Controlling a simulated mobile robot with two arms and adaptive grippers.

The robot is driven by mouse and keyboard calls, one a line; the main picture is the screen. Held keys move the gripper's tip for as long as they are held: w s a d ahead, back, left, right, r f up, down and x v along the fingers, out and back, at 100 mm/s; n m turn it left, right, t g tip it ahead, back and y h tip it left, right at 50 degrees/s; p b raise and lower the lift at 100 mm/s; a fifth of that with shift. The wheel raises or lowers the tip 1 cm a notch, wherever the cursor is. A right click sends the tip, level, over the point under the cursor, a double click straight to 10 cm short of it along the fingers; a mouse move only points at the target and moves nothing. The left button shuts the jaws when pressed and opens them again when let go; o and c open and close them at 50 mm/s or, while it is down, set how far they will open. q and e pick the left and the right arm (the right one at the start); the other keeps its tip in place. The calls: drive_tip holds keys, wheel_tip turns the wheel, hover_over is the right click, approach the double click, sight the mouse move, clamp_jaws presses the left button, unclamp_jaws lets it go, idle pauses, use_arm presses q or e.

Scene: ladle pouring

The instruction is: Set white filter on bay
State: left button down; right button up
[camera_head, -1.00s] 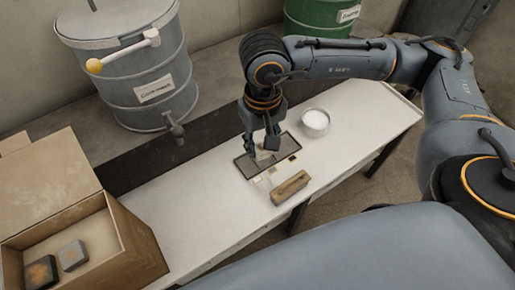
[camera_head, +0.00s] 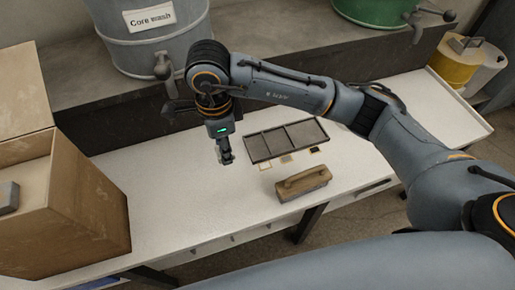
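A dark tray (camera_head: 262,147) with three bays lies on the white table, and its bays look empty. Small pale, beige and dark tabs lie along its front edge; the pale tab (camera_head: 265,166) is at the left. My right gripper (camera_head: 226,158) points down just left of the tray, above the table. Its fingers look close together, and I cannot tell whether a thin thing is between them. I cannot make out a white filter for certain. My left gripper is not in view.
A wooden-handled block (camera_head: 303,183) lies in front of the tray. An open cardboard box (camera_head: 70,205) stands at the left. A grey drum (camera_head: 150,40) and a green drum (camera_head: 375,10) stand behind. A yellow container (camera_head: 455,62) is at the far right. The table (camera_head: 180,190) is clear left of the gripper.

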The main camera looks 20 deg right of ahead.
drive_tip(key=w+d+f, duration=0.4)
drive_tip(key=w+d, duration=0.1)
drive_tip(key=d, duration=0.2)
hover_over(257, 147)
drive_tip(key=s+a, duration=0.1)
wheel_tip(257, 147, down, 4)
drive_tip(key=shift+r, duration=0.1)
drive_tip(key=shift+w+d+f, duration=0.35)
drive_tip(key=shift+d+f, duration=0.1)
drive_tip(key=shift+f, duration=0.2)
wheel_tip(257, 147, down, 4)
drive_tip(key=shift+w+d+r+b, duration=0.1)
drive_tip(key=shift+d+r+b, duration=0.1)
drive_tip(key=shift+b, duration=0.1)
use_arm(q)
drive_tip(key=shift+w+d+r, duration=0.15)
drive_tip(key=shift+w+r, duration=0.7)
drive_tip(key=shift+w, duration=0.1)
use_arm(e)
drive_tip(key=shift+a, duration=0.1)
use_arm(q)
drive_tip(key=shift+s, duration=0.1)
use_arm(e)
drive_tip(key=o, duration=0.6)
drive_tip(key=shift+c, duration=0.2)
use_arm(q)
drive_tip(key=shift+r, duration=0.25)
use_arm(e)
drive_tip(key=shift+o, duration=1.1)
